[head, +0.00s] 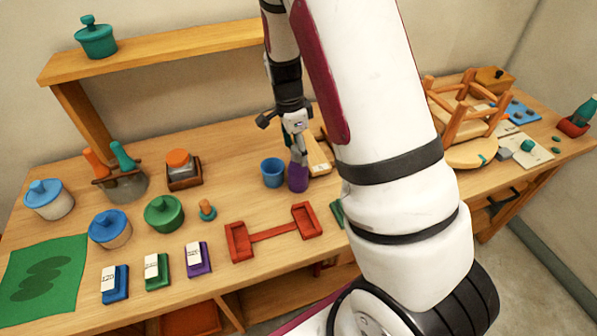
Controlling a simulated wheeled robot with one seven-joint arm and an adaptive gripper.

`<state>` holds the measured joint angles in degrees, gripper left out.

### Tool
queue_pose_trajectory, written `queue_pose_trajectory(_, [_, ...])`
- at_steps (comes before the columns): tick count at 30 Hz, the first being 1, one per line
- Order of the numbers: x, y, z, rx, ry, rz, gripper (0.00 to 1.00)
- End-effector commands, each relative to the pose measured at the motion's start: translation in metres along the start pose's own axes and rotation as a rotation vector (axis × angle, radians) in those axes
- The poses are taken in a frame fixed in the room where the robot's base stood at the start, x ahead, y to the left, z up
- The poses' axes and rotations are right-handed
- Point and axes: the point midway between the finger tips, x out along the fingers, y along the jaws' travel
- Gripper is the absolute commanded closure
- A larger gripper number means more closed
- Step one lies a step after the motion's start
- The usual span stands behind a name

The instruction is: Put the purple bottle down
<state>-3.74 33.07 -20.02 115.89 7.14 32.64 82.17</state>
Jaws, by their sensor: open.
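The purple bottle (298,177) stands upright on the wooden table, just right of a blue cup (272,172). Its upper part is partly covered by my gripper (297,150), which is right above and around its top. My gripper points down and its jaws are open. Whether the fingers touch the bottle cannot be made out at this size.
A red holder (272,232) lies in front of the bottle. A wooden block (318,156) sits close behind it to the right. Lidded pots, such as a green one (164,213), stand to the left. A shelf (160,52) rises behind. My arm hides the table's middle right.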

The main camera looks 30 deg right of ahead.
Motion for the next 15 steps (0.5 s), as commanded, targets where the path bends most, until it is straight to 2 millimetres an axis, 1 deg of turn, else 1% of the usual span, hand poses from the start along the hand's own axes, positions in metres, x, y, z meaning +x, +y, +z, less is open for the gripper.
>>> queue_pose_trajectory(6, [0.028, 0.001, -0.002, 0.002, 0.0, 0.004, 0.37])
queue_pose_trajectory(9, [0.039, 0.0, -0.001, 0.001, 0.0, 0.002, 0.37])
queue_pose_trajectory(15, [0.045, -0.002, -0.001, 0.001, 0.0, -0.001, 0.37])
